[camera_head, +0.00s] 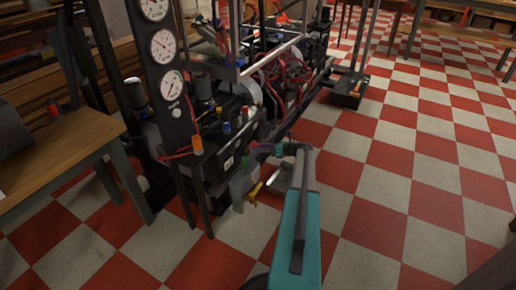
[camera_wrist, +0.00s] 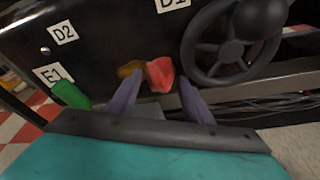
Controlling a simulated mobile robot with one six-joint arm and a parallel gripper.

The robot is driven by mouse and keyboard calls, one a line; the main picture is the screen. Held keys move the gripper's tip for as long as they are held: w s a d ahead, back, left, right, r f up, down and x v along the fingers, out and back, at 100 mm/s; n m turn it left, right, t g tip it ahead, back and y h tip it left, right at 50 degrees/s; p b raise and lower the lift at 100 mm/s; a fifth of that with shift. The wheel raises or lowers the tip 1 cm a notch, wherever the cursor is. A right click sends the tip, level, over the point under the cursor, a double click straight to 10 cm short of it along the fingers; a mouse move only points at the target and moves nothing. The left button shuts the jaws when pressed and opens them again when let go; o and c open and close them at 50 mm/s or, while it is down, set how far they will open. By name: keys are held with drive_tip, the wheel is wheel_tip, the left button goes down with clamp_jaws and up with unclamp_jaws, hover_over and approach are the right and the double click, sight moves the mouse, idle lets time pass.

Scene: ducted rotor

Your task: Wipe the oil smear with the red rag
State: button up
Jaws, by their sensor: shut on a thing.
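The red rag (camera_wrist: 160,75) is bunched between the two fingertips of my gripper (camera_wrist: 161,84) in the wrist view. My gripper is shut on it. The rag is at or very near the dark machine panel (camera_wrist: 110,45); I cannot tell whether it touches. An amber-brown patch, apparently the oil smear (camera_wrist: 129,69), shows on the panel just left of the rag. The rag may hide part of it. In the head view my gripper (camera_head: 267,150) reaches to the side of the machine, and the smear cannot be made out.
A black handwheel (camera_wrist: 232,42) sticks out just right of my gripper. A green part (camera_wrist: 71,95) is at the lower left, by the E1 label (camera_wrist: 54,74). In the head view, a gauge post (camera_head: 165,95) stands left of the machine. The checkered floor (camera_head: 400,190) is clear at right.

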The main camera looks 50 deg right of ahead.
idle(0.4)
drive_tip(key=shift+s+a+p, duration=0.3)
drive_tip(key=shift+a+p, duration=0.2)
drive_tip(key=shift+a, duration=0.4)
drive_tip(key=shift+s+a+p, duration=0.25)
drive_tip(key=shift+a+p, duration=0.25)
drive_tip(key=shift+a, duration=0.35)
drive_tip(key=shift+a, duration=0.1)
drive_tip(key=shift+s+a+p, duration=0.15)
drive_tip(key=shift+a+p, duration=0.25)
drive_tip(key=shift+a, duration=0.5)
drive_tip(key=shift+s+a+p, duration=0.15)
drive_tip(key=shift+a+p, duration=0.25)
drive_tip(key=shift+a, duration=0.45)
drive_tip(key=s+d+p, duration=0.1)
drive_tip(key=s+p, duration=0.1)
drive_tip(key=s, duration=0.4)
drive_tip(key=shift+d+p, duration=0.25)
drive_tip(key=shift+p, duration=0.15)
